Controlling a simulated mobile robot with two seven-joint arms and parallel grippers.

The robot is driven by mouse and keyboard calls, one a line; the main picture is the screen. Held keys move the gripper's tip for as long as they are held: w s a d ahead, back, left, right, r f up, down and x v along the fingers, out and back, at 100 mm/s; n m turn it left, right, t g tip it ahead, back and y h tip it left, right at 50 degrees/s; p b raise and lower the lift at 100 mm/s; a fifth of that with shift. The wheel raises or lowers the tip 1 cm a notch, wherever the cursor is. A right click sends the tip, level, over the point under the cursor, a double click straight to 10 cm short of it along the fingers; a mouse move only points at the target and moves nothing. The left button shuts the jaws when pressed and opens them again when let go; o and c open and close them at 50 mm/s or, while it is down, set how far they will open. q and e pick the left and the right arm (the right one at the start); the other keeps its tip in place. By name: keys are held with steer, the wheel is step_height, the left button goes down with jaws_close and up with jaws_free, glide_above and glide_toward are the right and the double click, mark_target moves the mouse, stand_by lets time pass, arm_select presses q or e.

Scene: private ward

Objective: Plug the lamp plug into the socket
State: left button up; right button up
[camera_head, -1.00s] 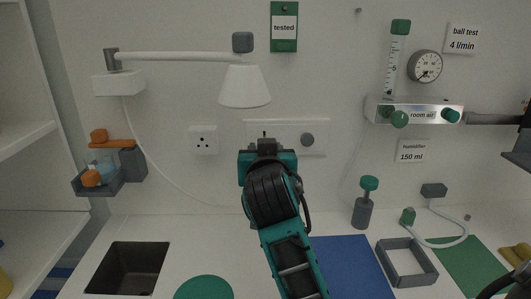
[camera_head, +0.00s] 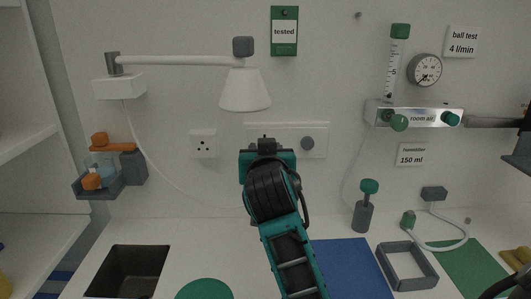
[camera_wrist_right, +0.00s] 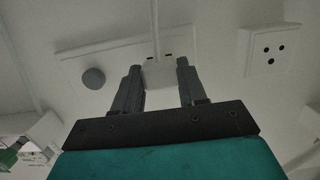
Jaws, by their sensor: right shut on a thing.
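The white plug (camera_wrist_right: 158,73) sits between the two dark fingers of my right gripper (camera_wrist_right: 160,80) in the right wrist view. Its pale cord runs up out of that picture. In the head view my right gripper (camera_head: 267,146) is in front of the white wall panel (camera_head: 288,131) and hides the plug. A three-hole socket (camera_head: 203,144) is on the wall left of the panel; it also shows in the right wrist view (camera_wrist_right: 268,52). The lamp (camera_head: 244,90) hangs above, its cord (camera_head: 154,168) curving down from the wall base. I cannot tell whether the plug touches the panel. My left gripper is not in view.
A round knob (camera_head: 308,143) is on the panel. Below are a dark basin (camera_head: 128,268), a blue mat (camera_head: 350,265), a grey square frame (camera_head: 407,278) and a green-topped item (camera_head: 363,213). A small shelf (camera_head: 107,187) with bottles is at left.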

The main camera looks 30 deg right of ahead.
steer(key=shift+w+d+r, duration=0.1)
steer(key=shift+w+d, duration=0.05)
steer(key=shift+w, duration=0.1)
steer(key=o, duration=1.2)
steer(key=shift+o, duration=0.2)
